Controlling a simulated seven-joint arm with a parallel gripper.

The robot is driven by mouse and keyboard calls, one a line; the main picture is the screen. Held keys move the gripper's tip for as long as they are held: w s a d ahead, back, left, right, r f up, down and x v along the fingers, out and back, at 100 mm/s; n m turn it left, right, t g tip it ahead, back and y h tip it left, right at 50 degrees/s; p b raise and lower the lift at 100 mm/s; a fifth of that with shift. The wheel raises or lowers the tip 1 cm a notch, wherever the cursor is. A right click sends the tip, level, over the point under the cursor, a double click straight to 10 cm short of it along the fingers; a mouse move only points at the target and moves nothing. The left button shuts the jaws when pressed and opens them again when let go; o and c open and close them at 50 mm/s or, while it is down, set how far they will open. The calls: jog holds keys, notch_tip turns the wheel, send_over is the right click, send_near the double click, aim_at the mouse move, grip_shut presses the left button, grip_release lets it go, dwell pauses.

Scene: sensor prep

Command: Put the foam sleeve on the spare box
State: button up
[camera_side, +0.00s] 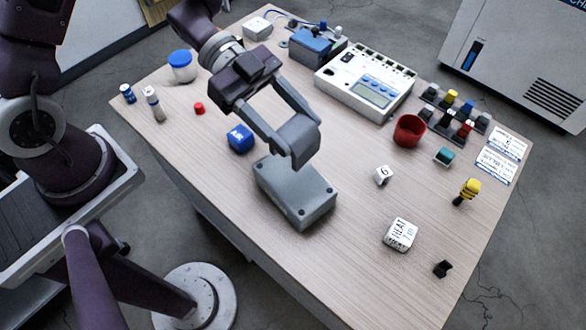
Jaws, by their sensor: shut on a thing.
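My gripper (294,137) is shut on a grey rounded piece (298,141), which looks like the foam sleeve. The fingers hide part of its sides. A grey rectangular box with dark screws at its corners (312,207), which looks like the spare box, lies on the table just below. The held piece is over the far part of the box's top, with its lower end close to that top. I cannot tell whether the two touch.
A blue cube (240,138) lies just left of the box. A red cup (408,131), white cube (383,175) and larger white block (400,234) are to the right. A white instrument (366,80) stands behind. The table's front edge is near the box.

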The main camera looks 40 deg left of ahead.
notch_tip(320, 180, down, 9)
jog(key=shift+r, duration=0.15)
jog(key=o, duration=1.3)
